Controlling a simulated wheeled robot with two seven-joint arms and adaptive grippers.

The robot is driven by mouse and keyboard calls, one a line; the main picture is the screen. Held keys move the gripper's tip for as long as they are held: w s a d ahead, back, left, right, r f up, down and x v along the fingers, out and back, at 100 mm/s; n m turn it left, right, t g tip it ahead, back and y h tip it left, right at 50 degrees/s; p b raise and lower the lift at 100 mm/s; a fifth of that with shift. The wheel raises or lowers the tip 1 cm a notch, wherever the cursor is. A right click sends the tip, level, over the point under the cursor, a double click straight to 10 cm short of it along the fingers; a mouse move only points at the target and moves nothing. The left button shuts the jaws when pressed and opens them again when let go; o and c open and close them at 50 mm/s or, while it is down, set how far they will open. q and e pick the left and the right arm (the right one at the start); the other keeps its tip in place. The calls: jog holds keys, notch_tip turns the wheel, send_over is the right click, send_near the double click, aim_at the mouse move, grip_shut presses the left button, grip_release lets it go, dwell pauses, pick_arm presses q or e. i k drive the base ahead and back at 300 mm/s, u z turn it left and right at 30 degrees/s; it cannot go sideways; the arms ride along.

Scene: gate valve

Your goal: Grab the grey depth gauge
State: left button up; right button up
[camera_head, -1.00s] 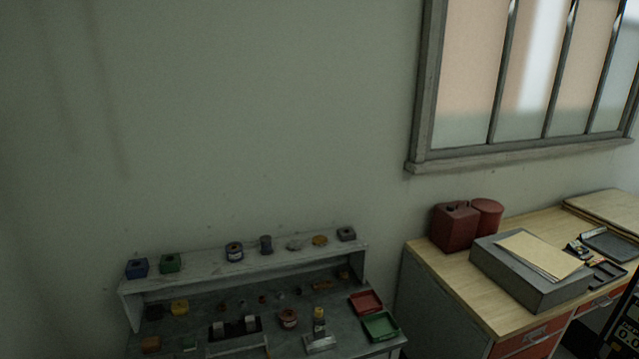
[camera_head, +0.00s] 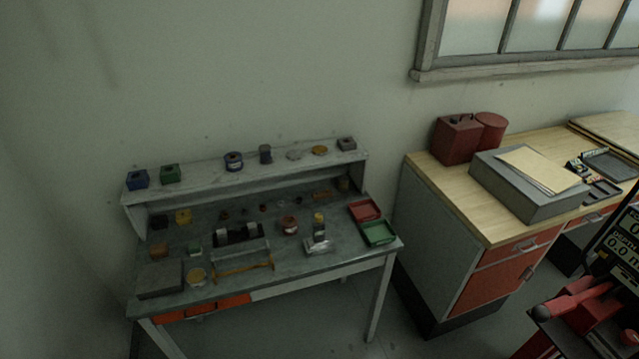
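No item is clearly recognisable as the grey depth gauge at this size. Small grey pieces are on the workbench (camera_head: 350,259): a light grey piece (camera_head: 317,247) near the front right of its top, and a dark grey block (camera_head: 346,144) at the right end of its raised shelf. A flat grey block (camera_head: 160,279) lies at its front left corner. A dark panel with white digits (camera_head: 623,243) is cut off at the right edge. Neither of my grippers is in view.
A red tray (camera_head: 364,211) and a green tray (camera_head: 378,233) sit at the bench's right end. A wooden-topped desk (camera_head: 440,187) stands to the right, with a floor gap between. Red equipment (camera_head: 590,312) fills the lower right corner.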

aim_at(318, 238)
jog(key=z, duration=0.6)
jog(key=i, duration=0.85)
jog(key=u, duration=0.85)
